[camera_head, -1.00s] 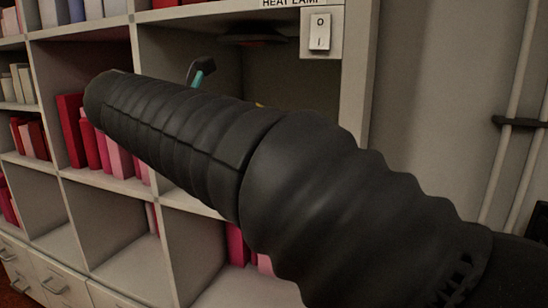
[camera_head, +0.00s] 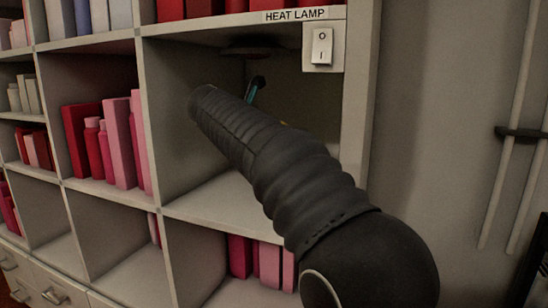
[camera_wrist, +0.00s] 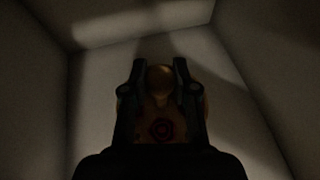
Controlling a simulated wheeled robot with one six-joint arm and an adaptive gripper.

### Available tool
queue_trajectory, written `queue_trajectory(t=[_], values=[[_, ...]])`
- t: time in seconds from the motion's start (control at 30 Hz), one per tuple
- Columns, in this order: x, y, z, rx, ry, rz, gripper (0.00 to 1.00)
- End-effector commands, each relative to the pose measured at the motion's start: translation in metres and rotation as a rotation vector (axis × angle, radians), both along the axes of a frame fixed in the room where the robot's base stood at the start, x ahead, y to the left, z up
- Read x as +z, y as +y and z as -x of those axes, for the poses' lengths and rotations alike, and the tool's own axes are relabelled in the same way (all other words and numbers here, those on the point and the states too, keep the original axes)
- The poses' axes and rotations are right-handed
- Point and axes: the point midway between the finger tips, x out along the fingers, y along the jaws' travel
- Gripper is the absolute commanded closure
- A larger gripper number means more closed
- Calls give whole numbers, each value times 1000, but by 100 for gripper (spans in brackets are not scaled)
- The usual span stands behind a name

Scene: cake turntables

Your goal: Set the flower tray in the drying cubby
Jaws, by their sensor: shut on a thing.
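The cubby under the "HEAT LAMP" label (camera_head: 235,190) is open and dim inside. The dark heat lamp (camera_head: 252,48) shows under its top. My arm reaches into this cubby, and my gripper is mostly hidden behind it in the head view. In the wrist view my gripper (camera_wrist: 160,66) is shut on a brownish thing with a rounded knob and a dark red flower-like mark, which looks like the flower tray (camera_wrist: 160,106). Pale cubby walls surround it. Whether the tray touches the cubby floor is too dark to tell.
The lamp switch (camera_head: 322,47) sits at the cubby's upper right corner. Red and pink books and bottles (camera_head: 105,143) fill the cubby to the left. More pink books (camera_head: 262,262) stand in the cubby below. The heat lamp cubby's visible floor is clear.

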Motion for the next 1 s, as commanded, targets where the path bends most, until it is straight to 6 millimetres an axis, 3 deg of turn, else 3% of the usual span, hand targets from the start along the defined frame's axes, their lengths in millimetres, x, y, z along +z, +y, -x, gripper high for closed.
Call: queue_trajectory(t=[0.1, 0.33, 0.6, 0.97, 1.0], values=[[-15, 1, 1, 1, -1, 1, 100], [-27, 1, 1, 1, 0, 0, 100], [-60, -1, -2, 0, -1, 1, 100], [-62, -1, -2, 1, -1, 0, 100], [-62, -1, -2, 1, 0, 0, 65]])
